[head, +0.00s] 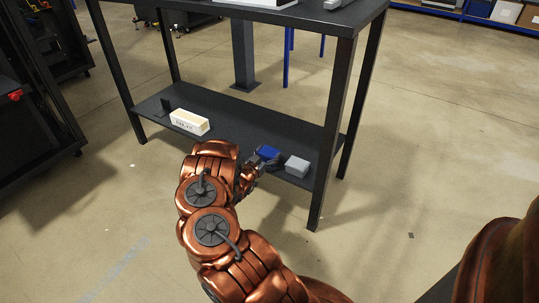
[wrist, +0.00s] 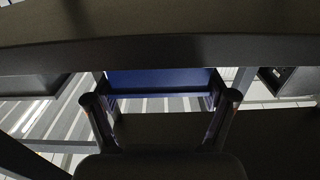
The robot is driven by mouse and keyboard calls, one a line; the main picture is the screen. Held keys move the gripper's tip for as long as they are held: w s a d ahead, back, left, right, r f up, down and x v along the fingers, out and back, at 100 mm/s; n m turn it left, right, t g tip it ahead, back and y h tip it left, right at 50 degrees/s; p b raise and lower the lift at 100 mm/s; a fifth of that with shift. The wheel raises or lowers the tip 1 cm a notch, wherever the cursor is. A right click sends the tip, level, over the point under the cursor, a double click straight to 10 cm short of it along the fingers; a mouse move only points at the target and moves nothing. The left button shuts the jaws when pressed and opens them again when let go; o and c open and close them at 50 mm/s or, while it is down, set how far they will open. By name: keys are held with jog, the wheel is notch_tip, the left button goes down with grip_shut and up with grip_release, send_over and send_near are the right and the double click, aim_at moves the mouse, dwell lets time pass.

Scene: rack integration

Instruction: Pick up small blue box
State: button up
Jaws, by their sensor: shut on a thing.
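The small blue box (head: 268,153) is at the lower shelf of the dark table in the head view, at the end of my copper-coloured arm. My gripper (head: 262,160) is shut on it. In the wrist view the blue box (wrist: 160,82) lies between the two dark fingers of my gripper (wrist: 160,102). I cannot tell from these views whether the box touches the shelf.
A grey box (head: 297,166) stands just right of the blue box on the lower shelf (head: 240,132). A white and tan box (head: 189,121) sits further left. The tabletop (head: 300,12) is above, and a table leg (head: 330,150) stands right. The floor in front is clear.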

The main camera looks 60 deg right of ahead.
aim_at(268, 153)
jog(key=shift+r+p, duration=0.3)
jog(key=shift+r, duration=0.2)
notch_tip(268, 153, up, 3)
jog(key=shift+r+p, duration=0.1)
jog(key=shift+p, duration=0.9)
jog(key=w+a+p, duration=0.1)
jog(key=w+a, duration=0.1)
jog(key=a, duration=0.5)
jog(key=w+a+p, duration=0.1)
jog(key=w+a, duration=0.2)
jog(key=a, duration=0.5)
jog(key=shift+r, duration=0.4)
